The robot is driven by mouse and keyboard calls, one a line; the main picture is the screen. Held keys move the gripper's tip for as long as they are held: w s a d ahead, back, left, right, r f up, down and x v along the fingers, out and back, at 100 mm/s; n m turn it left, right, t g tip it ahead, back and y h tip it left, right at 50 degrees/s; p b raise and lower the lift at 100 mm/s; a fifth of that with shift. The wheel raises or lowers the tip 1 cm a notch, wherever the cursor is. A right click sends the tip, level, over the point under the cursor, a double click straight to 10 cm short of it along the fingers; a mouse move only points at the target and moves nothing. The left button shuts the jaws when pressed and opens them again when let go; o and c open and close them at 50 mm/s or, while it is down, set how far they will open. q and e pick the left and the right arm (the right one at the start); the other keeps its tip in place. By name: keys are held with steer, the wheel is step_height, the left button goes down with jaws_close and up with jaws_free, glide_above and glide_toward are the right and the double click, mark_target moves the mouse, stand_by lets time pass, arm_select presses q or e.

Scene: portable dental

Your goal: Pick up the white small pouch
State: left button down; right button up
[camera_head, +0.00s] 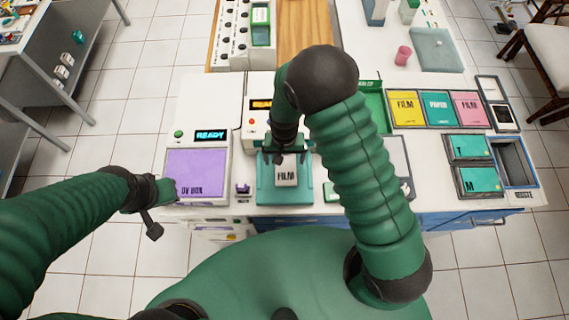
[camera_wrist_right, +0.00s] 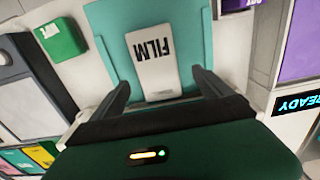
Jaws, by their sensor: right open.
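The white small pouch (camera_head: 286,175), marked FILM, lies on a teal tray (camera_head: 265,194) near the front edge of the counter. It also shows in the right wrist view (camera_wrist_right: 152,64), on the teal surface (camera_wrist_right: 105,18). My right gripper (camera_head: 287,158) is open above the far end of the pouch. In the right wrist view its two fingers (camera_wrist_right: 160,92) stand apart on either side of the pouch's near end, with nothing between them that I can see held. My left gripper (camera_head: 158,210) is off to the left by the UV box; its jaw state is unclear.
The purple-topped UV box (camera_head: 197,172) stands left of the tray, with a READY display (camera_head: 210,135) behind it. Film and paper boxes (camera_head: 438,107) and a waste bin (camera_head: 514,160) stand to the right. A small green block (camera_wrist_right: 62,40) lies beside the tray.

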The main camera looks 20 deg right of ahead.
mark_target(285, 165)
steer(key=shift+s+a+f, duration=0.1)
steer(key=shift+s+f, duration=0.05)
steer(key=shift+f, duration=0.5)
steer(key=shift+s+a+f, duration=0.1)
steer(key=shift+s+f, duration=0.05)
steer(key=shift+f, duration=0.45)
steer(key=shift+d+f, duration=0.1)
steer(key=shift+f, duration=0.15)
steer(key=shift+w+d+f, duration=0.1)
steer(key=shift+w+d, duration=0.05)
steer(key=shift+d, duration=0.25)
steer(key=c, duration=0.5)
steer(key=shift+a, duration=0.35)
steer(key=c, duration=1)
steer(key=shift+d, duration=0.1)
steer(key=shift+c, duration=0.8)
